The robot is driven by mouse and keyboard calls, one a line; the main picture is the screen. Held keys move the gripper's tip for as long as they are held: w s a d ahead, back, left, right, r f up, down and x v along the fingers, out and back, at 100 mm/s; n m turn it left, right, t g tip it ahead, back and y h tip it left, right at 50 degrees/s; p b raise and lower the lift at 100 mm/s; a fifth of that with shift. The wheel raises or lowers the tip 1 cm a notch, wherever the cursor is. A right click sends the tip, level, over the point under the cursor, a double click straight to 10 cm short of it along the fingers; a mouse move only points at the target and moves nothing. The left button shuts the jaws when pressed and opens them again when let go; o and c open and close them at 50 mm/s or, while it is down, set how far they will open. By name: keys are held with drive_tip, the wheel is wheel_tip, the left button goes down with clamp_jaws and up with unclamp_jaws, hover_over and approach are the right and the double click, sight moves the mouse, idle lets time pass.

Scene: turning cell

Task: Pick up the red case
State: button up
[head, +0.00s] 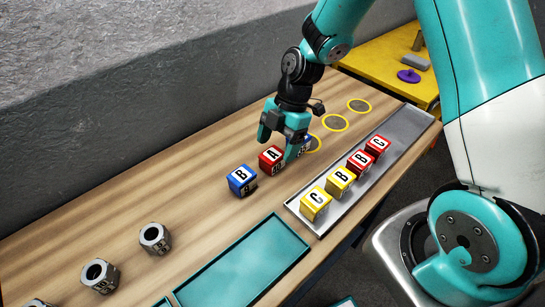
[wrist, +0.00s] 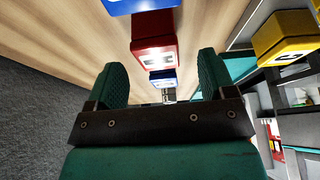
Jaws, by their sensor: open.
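A red case marked A (head: 270,160) stands on the wooden bench, between a blue case marked B (head: 242,180) and another blue case (head: 307,143) that my gripper partly hides. My gripper (head: 278,146) is open and points down at the red case, one finger on its far side and one on its right. In the wrist view the red case (wrist: 154,42) shows just past and between the open fingertips (wrist: 160,60), with nothing held. I cannot tell whether a finger touches it. Two more red cases, marked B (head: 360,162) and C (head: 377,146), sit in the metal tray.
The metal tray (head: 327,222) also holds yellow cases marked C (head: 315,204) and B (head: 340,181). Yellow rings (head: 359,105) mark the bench behind. A teal tray (head: 245,262) and metal nuts (head: 155,238) are at the front. A grey wall (head: 130,70) borders the bench.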

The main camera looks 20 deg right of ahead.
sight(273, 153)
drive_tip(key=shift+p+x, duration=0.3)
drive_tip(key=shift+x, duration=1.45)
drive_tip(key=shift+w, duration=0.1)
drive_tip(key=c, duration=1.1)
drive_tip(key=shift+r, duration=0.15)
